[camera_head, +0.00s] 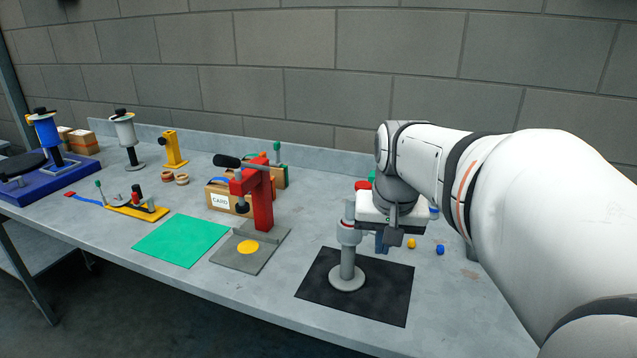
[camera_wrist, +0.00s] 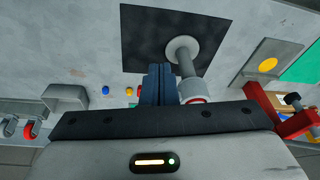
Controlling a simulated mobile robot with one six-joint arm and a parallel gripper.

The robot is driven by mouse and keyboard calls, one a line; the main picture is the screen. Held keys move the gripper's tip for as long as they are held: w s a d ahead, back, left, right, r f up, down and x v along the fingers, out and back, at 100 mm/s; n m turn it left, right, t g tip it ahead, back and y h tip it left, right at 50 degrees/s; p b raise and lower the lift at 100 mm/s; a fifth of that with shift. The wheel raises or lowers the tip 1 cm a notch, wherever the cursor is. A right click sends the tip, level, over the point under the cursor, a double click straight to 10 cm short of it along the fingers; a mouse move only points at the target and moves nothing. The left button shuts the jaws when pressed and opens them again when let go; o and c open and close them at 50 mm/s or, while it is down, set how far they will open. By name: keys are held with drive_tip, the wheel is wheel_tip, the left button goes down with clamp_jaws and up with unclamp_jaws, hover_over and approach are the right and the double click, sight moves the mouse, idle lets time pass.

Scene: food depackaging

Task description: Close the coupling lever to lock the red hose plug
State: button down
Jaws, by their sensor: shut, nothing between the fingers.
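A grey coupling stand (camera_head: 347,262) rises from a round base on a black mat (camera_head: 318,284). Its wider coupling head is at the top, beside my gripper. I cannot clearly make out the lever. My gripper (camera_head: 382,250) has blue fingers pointing down, shut and empty, just right of the coupling. In the wrist view the fingers (camera_wrist: 158,68) lie close beside the stand (camera_wrist: 186,62); contact cannot be told.
A red press-like stand (camera_head: 262,200) on a grey plate and a green mat (camera_head: 180,240) lie to the left. A yellow piece (camera_head: 412,243) and a blue piece (camera_head: 440,250) lie to the right. Cardboard boxes (camera_head: 222,197) stand behind. The front table strip is clear.

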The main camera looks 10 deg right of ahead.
drive_tip(key=w+d+r+m+p, duration=0.2)
drive_tip(key=w+d+r, duration=0.3)
drive_tip(key=r, duration=0.5)
drive_tip(key=shift+d+m+p, duration=0.35)
drive_tip(key=shift+d+m, duration=0.05)
drive_tip(key=shift+d, duration=0.25)
drive_tip(key=shift+w, duration=0.1)
drive_tip(key=x, duration=0.4)
drive_tip(key=p+x, duration=0.1)
drive_tip(key=x, duration=0.4)
drive_tip(key=p+x, duration=0.1)
drive_tip(key=x, duration=0.4)
drive_tip(key=shift+s+a, duration=0.25)
